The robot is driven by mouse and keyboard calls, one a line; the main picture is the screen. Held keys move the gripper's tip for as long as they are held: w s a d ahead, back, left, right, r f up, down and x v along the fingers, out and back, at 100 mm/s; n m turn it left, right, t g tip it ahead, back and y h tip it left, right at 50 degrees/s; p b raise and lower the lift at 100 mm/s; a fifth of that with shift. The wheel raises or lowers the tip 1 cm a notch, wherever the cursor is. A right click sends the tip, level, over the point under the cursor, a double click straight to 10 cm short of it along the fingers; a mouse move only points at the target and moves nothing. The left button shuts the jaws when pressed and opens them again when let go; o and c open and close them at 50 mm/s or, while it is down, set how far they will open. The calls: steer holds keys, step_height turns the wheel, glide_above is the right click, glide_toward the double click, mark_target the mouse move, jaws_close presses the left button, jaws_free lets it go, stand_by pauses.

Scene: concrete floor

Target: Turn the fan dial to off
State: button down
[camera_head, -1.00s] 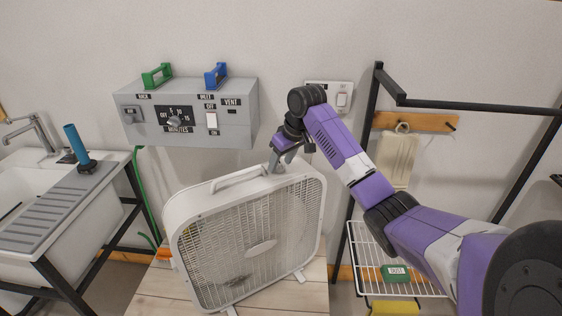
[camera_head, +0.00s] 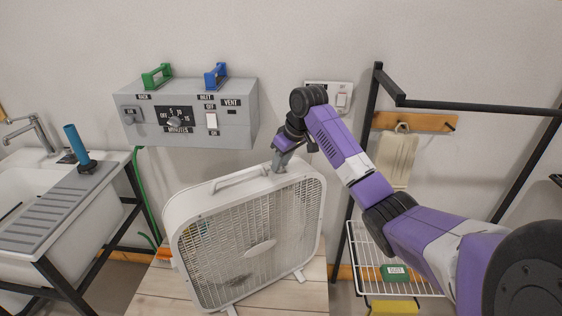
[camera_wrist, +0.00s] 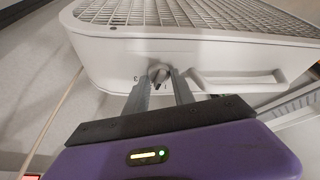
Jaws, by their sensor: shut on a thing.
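A white box fan (camera_head: 250,235) stands upright on a wooden table. Its dial (camera_wrist: 158,73) is a small knob on the top of the housing, seen in the wrist view with a digit 3 printed beside it and another mark partly hidden. My gripper (camera_head: 279,163) is at the top right of the fan. In the wrist view my gripper (camera_wrist: 160,78) has its two fingers on either side of the dial, shut on it. The dial's exact pointing is hard to read, and the head view hides it behind the fingers.
The fan's carry handle (camera_head: 240,176) lies just left of my gripper. A grey control box (camera_head: 190,115) and a white wall switch (camera_head: 343,100) are on the wall behind. A black-framed rack (camera_head: 352,190) stands right, a sink (camera_head: 60,190) left.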

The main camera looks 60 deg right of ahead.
steer(key=n+y+p, duration=0.1)
steer(key=n, duration=0.3)
steer(key=shift+d+y, duration=0.1)
steer(key=shift+y, duration=0.2)
steer(key=n, duration=0.2)
steer(key=n+y, duration=0.1)
steer(key=n, duration=0.1)
steer(key=shift+d+n+y+b, duration=0.15)
steer(key=shift+n+y+b, duration=0.15)
steer(key=shift+b, duration=0.1)
steer(key=n+g+y+b, duration=0.1)
steer(key=n+b, duration=0.1)
steer(key=n, duration=0.2)
steer(key=shift+w+d+f+b, duration=0.1)
steer(key=shift+w+b, duration=0.05)
steer(key=shift+b, duration=0.2)
steer(key=shift+n+g+y+b, duration=0.5)
steer(key=shift+n+g+b, duration=0.3)
steer(key=shift+n+b, duration=1)
steer(key=shift+n, duration=0.5)
steer(key=c, duration=1.1)
jaws_free()
steer(key=shift+o, duration=0.2)
